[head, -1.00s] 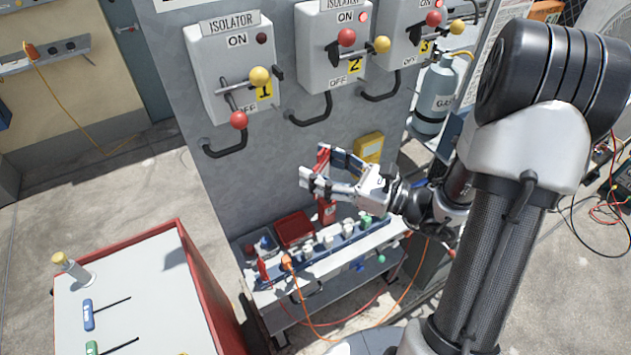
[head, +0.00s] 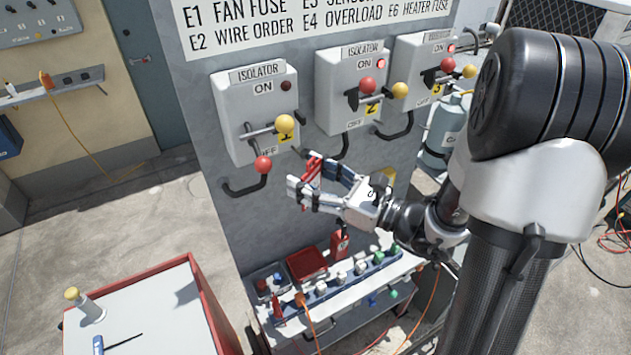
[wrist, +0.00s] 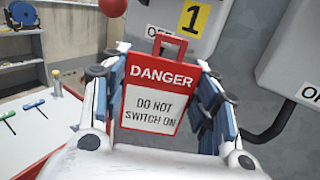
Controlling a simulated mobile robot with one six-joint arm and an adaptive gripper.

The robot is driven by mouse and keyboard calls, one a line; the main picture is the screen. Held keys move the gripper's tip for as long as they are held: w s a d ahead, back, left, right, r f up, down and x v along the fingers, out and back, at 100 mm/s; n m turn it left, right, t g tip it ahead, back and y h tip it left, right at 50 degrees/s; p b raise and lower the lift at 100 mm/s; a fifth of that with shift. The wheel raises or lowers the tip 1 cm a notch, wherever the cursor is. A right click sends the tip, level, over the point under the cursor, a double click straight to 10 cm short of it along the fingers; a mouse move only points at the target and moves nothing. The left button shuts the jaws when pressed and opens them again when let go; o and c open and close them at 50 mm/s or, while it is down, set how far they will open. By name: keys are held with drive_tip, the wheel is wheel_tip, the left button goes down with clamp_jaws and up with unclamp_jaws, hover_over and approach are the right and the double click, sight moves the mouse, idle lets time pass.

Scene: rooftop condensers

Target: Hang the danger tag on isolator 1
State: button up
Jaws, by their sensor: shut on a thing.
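My gripper (head: 308,180) is shut on the danger tag (head: 314,169), red and white, which stands between the fingers just below and right of isolator 1. In the wrist view the danger tag (wrist: 160,92) faces me, reading "DANGER DO NOT SWITCH ON", with an open red loop at its top. Isolator 1 (head: 232,97) is a grey box with a dark lamp. Its red-knobbed lever (head: 263,164) points down, at the OFF end. A bar with a yellow knob (head: 284,124) sticks out across its front. The tag is apart from it.
Isolator 2 (head: 335,75) and isolator 3 (head: 412,60), with lit red lamps and raised red knobs, stand to the right. Black curved bars project below the boxes. A cluttered shelf (head: 345,285) lies below; a red-edged cart (head: 150,310) stands front left.

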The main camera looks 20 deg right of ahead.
drive_tip(key=shift+w+a+f, duration=0.1)
drive_tip(key=shift+w+a, duration=0.15)
drive_tip(key=shift+w, duration=0.85)
drive_tip(key=shift+w+a+f, duration=0.1)
drive_tip(key=shift+w+a, duration=0.1)
drive_tip(key=shift+w, duration=0.9)
drive_tip(key=shift+w+f, duration=0.15)
drive_tip(key=shift+w, duration=0.2)
drive_tip(key=c, duration=0.4)
drive_tip(key=shift+o, duration=0.2)
drive_tip(key=shift+w+a, duration=0.1)
drive_tip(key=shift+w+a+f, duration=0.1)
drive_tip(key=shift+f, duration=0.15)
drive_tip(key=o, duration=1.2)
drive_tip(key=shift+w+a, duration=0.15)
drive_tip(key=shift+o, duration=1.4)
drive_tip(key=shift+r, duration=0.15)
